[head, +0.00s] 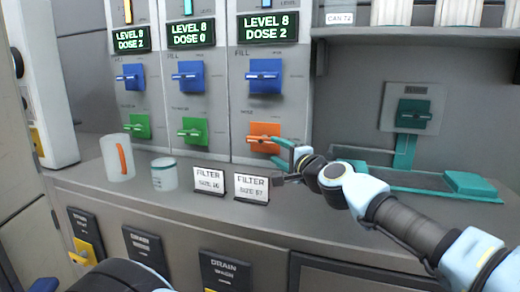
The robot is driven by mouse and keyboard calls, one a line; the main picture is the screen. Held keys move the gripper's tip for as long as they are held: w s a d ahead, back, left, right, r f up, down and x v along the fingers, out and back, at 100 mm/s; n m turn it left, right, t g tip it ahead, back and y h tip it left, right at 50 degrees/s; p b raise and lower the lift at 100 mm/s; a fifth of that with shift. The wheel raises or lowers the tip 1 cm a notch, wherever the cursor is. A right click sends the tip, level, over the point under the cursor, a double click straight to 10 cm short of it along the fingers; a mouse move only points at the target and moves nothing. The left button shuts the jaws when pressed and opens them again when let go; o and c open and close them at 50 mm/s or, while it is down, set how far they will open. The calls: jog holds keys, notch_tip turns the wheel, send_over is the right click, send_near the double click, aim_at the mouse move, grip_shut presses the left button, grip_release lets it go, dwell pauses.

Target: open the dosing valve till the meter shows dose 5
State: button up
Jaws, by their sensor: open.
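Three panel columns each carry a meter, a blue valve and a lower valve. The right meter (268,28) reads level 8, dose 2. The left meter (131,39) reads dose 2 and the middle meter (191,33) reads dose 0. The right column's lower valve (262,130) is orange with a lever across it; the other lower valves, left (138,127) and middle (193,131), are green. My gripper (279,151) is open, with its teal fingers at the right end of the orange valve's lever. I cannot tell whether they touch it.
A clear jug (112,158) with an orange handle and a white cup (164,176) stand on the counter. Two filter cards, left (209,180) and right (251,187), stand below the panels. A green-rimmed basin (385,183) lies behind my arm.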

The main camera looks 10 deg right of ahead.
aim_at(263, 142)
jog(key=x, duration=1.1)
jog(key=shift+w+d+p, duration=0.3)
jog(key=shift+d+p, duration=0.05)
grip_shut()
